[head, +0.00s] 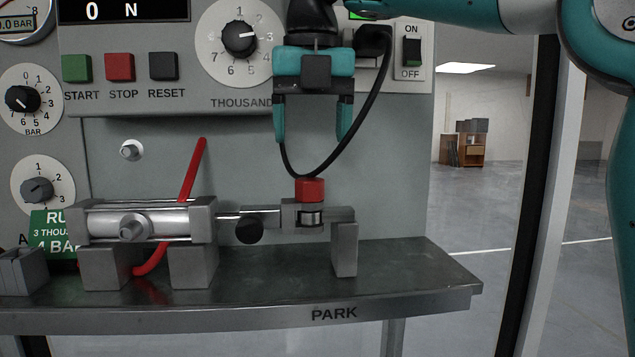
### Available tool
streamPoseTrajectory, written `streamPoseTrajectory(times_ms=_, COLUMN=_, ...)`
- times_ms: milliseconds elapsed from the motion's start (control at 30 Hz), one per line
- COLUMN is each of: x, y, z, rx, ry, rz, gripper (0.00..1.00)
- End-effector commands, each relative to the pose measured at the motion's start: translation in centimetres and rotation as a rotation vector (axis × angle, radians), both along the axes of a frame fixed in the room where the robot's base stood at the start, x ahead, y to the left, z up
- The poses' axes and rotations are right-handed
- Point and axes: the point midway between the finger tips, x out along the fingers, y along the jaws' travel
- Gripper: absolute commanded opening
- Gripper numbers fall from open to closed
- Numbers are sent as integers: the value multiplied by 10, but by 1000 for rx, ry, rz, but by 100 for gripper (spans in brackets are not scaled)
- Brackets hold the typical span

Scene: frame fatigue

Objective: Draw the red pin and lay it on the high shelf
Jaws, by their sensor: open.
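The red pin (309,189) shows as a red head on top of the metal fork joint (316,213) at the right end of the cylinder's rod. Its shank is mostly hidden in the joint. My gripper (312,138) points down above the red head, with its two teal fingers spread apart and nothing between them but the panel behind. The fingertips are above the pin and apart from it. The only shelf I can make out is the grey metal ledge (420,268) marked PARK, under the cylinder; I cannot identify a separate high shelf.
A black cable (352,125) loops from the plug by the ON/OFF switch (412,52) down close above the pin. The silver cylinder (135,222) stands on blocks at left, with a red hose (192,170) behind it. The ledge's right end is bare.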

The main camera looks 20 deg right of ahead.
Motion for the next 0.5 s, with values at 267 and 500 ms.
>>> streamPoseTrajectory(times_ms=267, x=3, y=-3, z=-58, rx=1, ry=0, rz=-4, gripper=73)
streamPoseTrajectory(times_ms=500, x=4, y=-6, z=-75, rx=1, ry=1, rz=-6, gripper=73)
